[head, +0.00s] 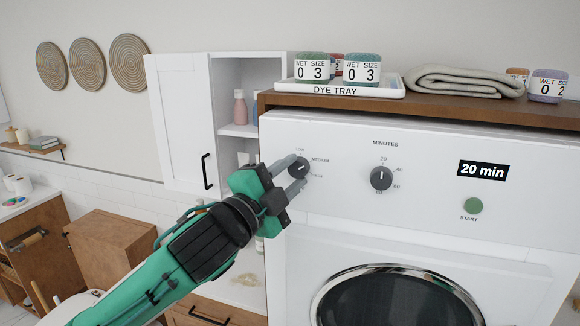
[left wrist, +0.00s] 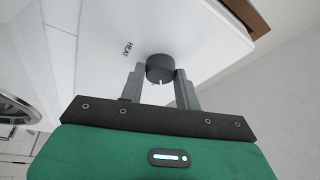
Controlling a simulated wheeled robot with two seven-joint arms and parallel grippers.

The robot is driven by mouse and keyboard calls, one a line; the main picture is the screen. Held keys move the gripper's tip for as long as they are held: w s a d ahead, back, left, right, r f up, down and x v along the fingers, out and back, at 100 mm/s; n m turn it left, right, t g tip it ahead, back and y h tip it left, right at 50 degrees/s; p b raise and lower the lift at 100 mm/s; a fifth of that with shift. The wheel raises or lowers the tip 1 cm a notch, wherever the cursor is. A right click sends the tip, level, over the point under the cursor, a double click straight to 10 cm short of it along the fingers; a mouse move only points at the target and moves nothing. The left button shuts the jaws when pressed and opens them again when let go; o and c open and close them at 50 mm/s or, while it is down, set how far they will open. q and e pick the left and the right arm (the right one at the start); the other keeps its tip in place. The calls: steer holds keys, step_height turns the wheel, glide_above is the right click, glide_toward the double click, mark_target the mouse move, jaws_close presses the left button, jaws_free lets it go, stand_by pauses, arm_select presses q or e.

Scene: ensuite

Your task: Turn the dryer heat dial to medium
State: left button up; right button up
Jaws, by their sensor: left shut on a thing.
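The dryer heat dial (head: 300,168) is a dark round knob at the left of the dryer's white front panel. Labels for low, medium and high stand around it. My left gripper (head: 293,171) is shut on the dial, one finger on each side. In the left wrist view, the dark dial (left wrist: 160,67) sits between the fingertips of my left gripper (left wrist: 160,76), beside the word HEAT. A small white mark shows on the dial's edge. Which label it points to I cannot tell, as the fingers cover part of the dial in the head view. My right gripper is not in view.
The minutes dial (head: 381,178), a "20 min" display (head: 483,169) and a green start button (head: 473,206) are farther right. A dye tray (head: 340,90) with yarn stands on the wooden top (head: 430,107). An open white cabinet door (head: 183,125) is left of the dryer.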

arm_select(q)
steer(key=shift+m+g+p, duration=0.3)
steer(key=shift+m, duration=0.3)
steer(key=o, duration=1)
steer(key=shift+s+a+f+b, duration=0.15)
steer(key=shift+s+a+b, duration=0.1)
steer(key=shift+b, duration=0.05)
steer(key=b+v, duration=0.6)
steer(key=v, duration=0.7)
steer(key=shift+s, duration=0.1)
